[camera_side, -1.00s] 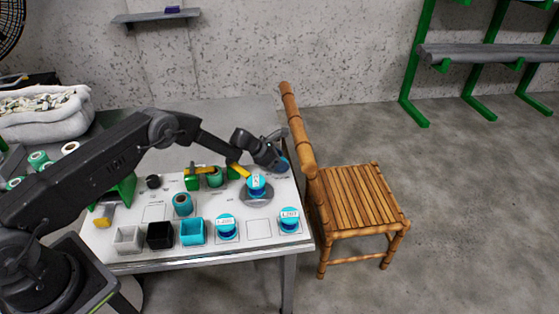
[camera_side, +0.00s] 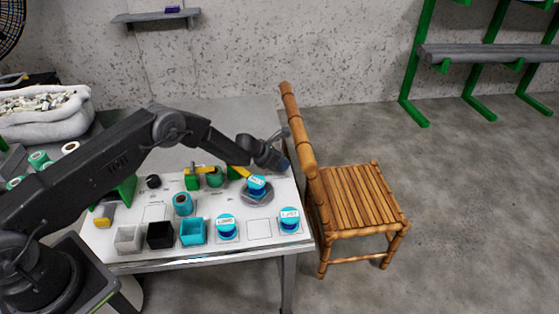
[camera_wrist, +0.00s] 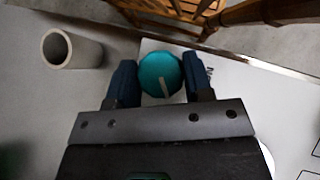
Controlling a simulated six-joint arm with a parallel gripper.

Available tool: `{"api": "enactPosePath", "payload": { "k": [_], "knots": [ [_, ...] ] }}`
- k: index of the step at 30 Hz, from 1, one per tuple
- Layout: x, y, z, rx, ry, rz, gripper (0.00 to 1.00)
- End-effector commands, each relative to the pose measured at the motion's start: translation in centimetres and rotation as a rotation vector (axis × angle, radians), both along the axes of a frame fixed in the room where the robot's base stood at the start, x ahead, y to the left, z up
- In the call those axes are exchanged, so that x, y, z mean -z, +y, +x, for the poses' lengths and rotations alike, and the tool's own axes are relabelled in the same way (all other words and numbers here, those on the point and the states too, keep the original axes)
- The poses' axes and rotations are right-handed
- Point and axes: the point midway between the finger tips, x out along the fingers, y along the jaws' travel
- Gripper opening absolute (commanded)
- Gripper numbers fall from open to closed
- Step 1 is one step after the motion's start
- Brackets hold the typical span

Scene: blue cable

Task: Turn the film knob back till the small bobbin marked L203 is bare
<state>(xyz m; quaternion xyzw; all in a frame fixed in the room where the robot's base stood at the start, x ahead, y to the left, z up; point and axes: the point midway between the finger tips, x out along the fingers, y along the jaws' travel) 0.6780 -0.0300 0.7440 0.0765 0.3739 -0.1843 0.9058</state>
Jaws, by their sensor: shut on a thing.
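My gripper (camera_wrist: 163,85) is shut on a round teal knob (camera_wrist: 158,72) with a pale pointer line, seen from above in the wrist view. One dark blue finger lies on each side of it. In the side view my gripper (camera_side: 284,164) is at the table's right rear edge and the knob cannot be made out. A small blue bobbin (camera_side: 257,188) with a white label sits on a round grey disc (camera_side: 256,200) to the left of my gripper. Two more labelled blue bobbins stand at the front, one left (camera_side: 226,230) and one right (camera_side: 289,223). The labels are too small to read surely.
A bamboo chair (camera_side: 362,195) stands close to the table's right edge. A pale tube (camera_wrist: 72,48) is left of my gripper in the wrist view. White, black and teal open boxes (camera_side: 192,233) line the table's front. A teal spool (camera_side: 183,204) stands behind them.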

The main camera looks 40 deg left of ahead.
Motion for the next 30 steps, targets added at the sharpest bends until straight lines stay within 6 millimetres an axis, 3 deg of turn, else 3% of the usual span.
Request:
{"api": "enactPosePath", "payload": {
  "k": [12,26,27,30],
  "knots": [
    [-0.57,-0.13,0.34,-0.152,-0.011,0.0,0.23],
    [-0.5,-0.1,0.19,-0.177,-0.006,-0.002,0.23],
    [-0.5,-0.1,0.19,-0.177,-0.006,-0.002,0.49],
    [-0.4,-0.1,0.13,-0.177,-0.004,-0.002,0.58]
  ]
}}
